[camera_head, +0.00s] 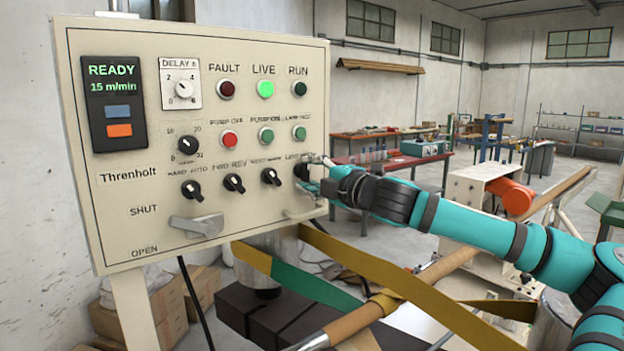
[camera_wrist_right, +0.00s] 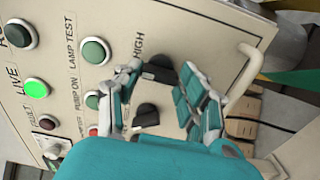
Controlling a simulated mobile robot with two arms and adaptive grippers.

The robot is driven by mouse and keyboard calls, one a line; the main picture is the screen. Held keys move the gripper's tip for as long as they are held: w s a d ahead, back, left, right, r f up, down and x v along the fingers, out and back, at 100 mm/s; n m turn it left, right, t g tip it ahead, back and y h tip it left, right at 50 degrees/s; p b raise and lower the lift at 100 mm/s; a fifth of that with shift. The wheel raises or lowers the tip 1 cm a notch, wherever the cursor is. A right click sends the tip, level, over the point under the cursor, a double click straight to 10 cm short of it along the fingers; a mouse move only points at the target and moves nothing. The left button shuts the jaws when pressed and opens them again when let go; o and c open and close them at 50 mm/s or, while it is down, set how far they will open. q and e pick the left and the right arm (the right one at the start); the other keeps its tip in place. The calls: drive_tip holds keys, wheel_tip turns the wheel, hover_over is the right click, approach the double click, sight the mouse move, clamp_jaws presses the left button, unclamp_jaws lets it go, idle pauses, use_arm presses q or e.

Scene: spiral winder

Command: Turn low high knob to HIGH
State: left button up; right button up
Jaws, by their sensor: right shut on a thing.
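The low high knob (camera_wrist_right: 160,69) is a black rotary knob at the right end of the bottom knob row on the cream control panel (camera_head: 240,225). In the wrist view it sits between the two fingers of my right gripper (camera_wrist_right: 163,72), beside the printed word HIGH. In the head view my right gripper (camera_head: 317,171) is at the panel's right edge and hides part of the knob and its label. The gripper is shut on the knob. I cannot tell exactly which way its pointer faces. My left gripper is in neither view.
Another black knob (camera_head: 271,177) is close on the left. A cream handle (camera_head: 304,213) sticks out just below, and a grey lever (camera_head: 196,225) is lower left. The LIVE lamp (camera_head: 265,89) glows green. Yellow and green strap (camera_head: 330,255) runs below the panel.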

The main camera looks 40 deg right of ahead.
drive_tip(key=m+b, duration=0.1)
drive_tip(key=m, duration=0.2)
drive_tip(key=shift+f+m, duration=0.15)
drive_tip(key=shift+m, duration=0.15)
drive_tip(key=shift+m+b, duration=0.55)
drive_tip(key=shift+m, duration=0.95)
drive_tip(key=o, duration=1.2)
drive_tip(key=shift+c, duration=0.2)
drive_tip(key=shift+s+r, duration=0.25)
drive_tip(key=shift+s, duration=0.5)
drive_tip(key=s+a, duration=0.1)
drive_tip(key=s, duration=0.9)
drive_tip(key=shift+s+a+f, duration=0.15)
drive_tip(key=shift+s, duration=0.05)
